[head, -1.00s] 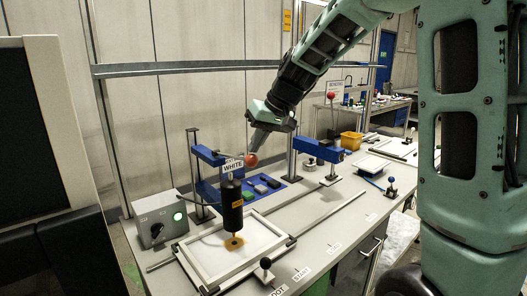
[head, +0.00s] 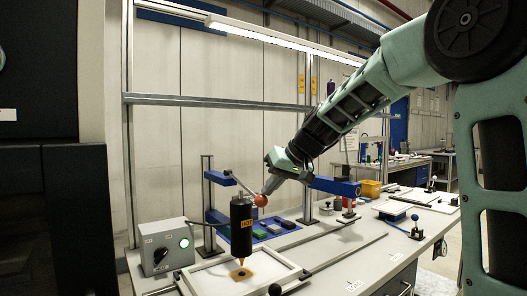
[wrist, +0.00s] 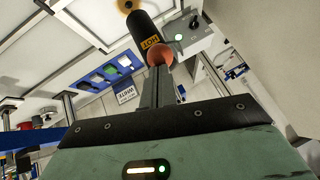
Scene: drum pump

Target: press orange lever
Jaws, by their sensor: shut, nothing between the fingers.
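The lever (head: 243,184) is a thin grey bar that slopes down to an orange-red ball knob (head: 261,200). It hangs beside the top of a black cylinder (head: 241,222) marked HOT, which has an orange nozzle. My gripper (head: 267,191) is shut and empty, with its fingertips at the ball from above right. In the wrist view, the closed fingertips (wrist: 159,72) are right at the orange ball (wrist: 160,52), with the HOT cylinder (wrist: 145,34) behind. I cannot tell whether they touch. The fingers hide part of the ball.
Under the nozzle, an orange-brown patch (head: 240,274) lies in a pale framed tray (head: 206,279). A grey control box (head: 163,246) with a lit green button stands to the left. Blue brackets (head: 334,186) and posts stand nearby. A yellow bin (head: 370,188) is farther right.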

